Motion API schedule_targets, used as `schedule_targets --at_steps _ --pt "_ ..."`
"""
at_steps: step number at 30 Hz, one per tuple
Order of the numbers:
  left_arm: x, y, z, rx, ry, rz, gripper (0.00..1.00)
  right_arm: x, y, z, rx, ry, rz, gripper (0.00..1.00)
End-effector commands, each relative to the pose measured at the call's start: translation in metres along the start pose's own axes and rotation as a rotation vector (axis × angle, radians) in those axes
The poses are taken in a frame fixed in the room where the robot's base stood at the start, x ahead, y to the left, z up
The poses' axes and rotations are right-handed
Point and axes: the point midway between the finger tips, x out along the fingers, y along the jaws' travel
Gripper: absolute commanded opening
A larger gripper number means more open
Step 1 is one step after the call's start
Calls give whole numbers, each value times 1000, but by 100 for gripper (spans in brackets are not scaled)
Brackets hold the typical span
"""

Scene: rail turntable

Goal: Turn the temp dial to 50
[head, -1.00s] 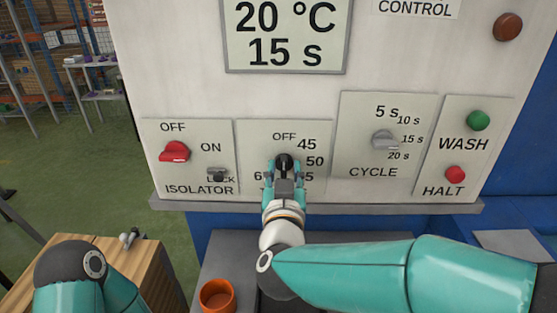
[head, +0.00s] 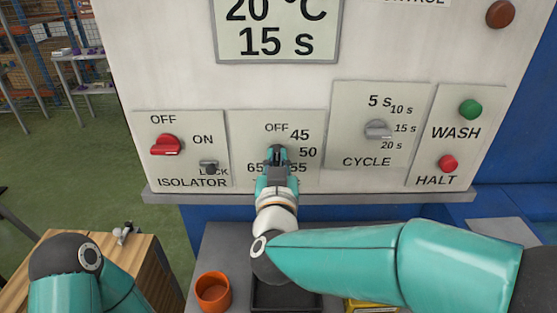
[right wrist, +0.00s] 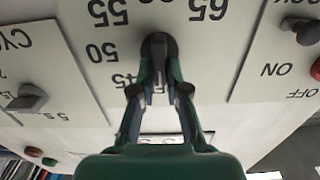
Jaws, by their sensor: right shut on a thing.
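The temp dial (head: 277,151) is a dark round knob on a pale plate marked OFF, 45, 50, 55 and 65. My right gripper (head: 277,165) is shut on the dial, reaching it from below and in front. In the right wrist view, which is upside down, both fingers of the gripper (right wrist: 158,88) close around the handle of the dial (right wrist: 159,44). The display (head: 277,40) reads 20 °C and 15 s. My left gripper is out of view; only its arm shows.
The red isolator switch (head: 165,145) and a small lock tab (head: 208,167) are left of the dial. The cycle knob (head: 378,130), green WASH button (head: 470,109) and red HALT button (head: 447,163) are right. An orange cup (head: 213,291) stands below the panel.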

Motion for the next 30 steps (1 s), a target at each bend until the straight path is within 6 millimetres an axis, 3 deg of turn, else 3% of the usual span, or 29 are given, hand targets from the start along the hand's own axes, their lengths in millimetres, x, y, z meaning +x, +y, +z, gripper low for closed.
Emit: schedule_targets --at_steps 11,30 --pt "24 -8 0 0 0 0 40 0 2 4 168 1 2 0" --pt "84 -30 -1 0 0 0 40 0 8 10 758 -1 1 0"
